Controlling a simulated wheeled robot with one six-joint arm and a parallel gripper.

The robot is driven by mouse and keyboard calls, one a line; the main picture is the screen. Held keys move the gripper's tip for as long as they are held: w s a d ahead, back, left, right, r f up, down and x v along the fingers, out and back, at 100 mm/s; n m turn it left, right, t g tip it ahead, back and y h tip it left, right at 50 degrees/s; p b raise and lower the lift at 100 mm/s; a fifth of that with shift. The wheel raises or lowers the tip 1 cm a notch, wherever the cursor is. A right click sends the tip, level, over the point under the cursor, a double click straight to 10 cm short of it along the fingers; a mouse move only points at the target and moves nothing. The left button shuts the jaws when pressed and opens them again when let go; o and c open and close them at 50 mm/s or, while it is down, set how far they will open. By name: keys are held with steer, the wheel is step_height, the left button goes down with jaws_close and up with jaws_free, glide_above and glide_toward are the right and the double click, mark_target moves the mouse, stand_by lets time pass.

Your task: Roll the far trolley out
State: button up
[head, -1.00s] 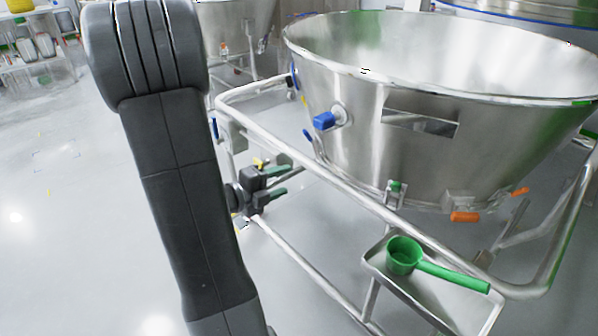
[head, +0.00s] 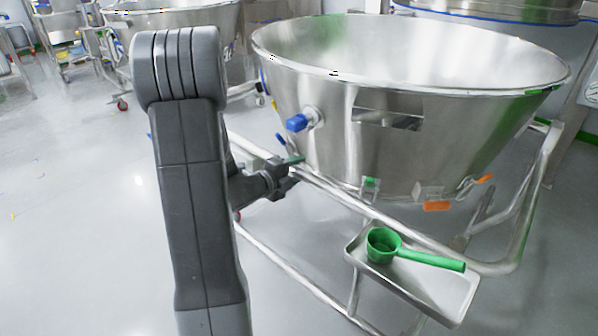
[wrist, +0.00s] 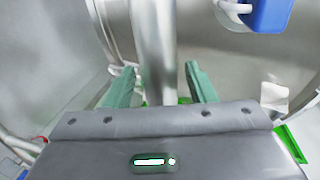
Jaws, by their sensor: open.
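A trolley with a wide steel bowl (head: 330,125) on a tubular frame stands close in front of me. Its upper side rail (head: 335,190) slopes down to the right. My gripper (head: 297,169) is open at the left part of this rail. In the wrist view, the green fingers of my gripper (wrist: 162,78) are apart, with a steel tube (wrist: 154,45) running between them. I cannot tell whether they touch it. A second steel bowl trolley (head: 185,30) stands farther back on the left, partly hidden by my arm.
A tray (head: 430,285) on the near frame holds a green scoop (head: 382,245). A blue-capped port (head: 297,123) and an orange handle (head: 437,206) stick out from the bowl. Another large steel vessel (head: 490,10) is behind at right. The floor on the left (head: 70,220) is clear.

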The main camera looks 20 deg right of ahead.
steer(key=shift+x, duration=0.8)
jaws_close()
steer(key=shift+s+a+f+b, duration=0.1)
steer(key=shift+s+a+b, duration=0.15)
steer(key=shift+a, duration=0.3)
steer(key=shift+s+a+f+b, duration=0.15)
steer(key=shift+s+a+b, duration=0.1)
steer(key=shift+a, duration=0.35)
steer(key=shift+s+a+r, duration=0.15)
steer(key=shift+s+a, duration=0.05)
steer(key=shift+a, duration=0.3)
jaws_free()
steer(key=shift+w, duration=0.1)
steer(key=shift+r, duration=0.1)
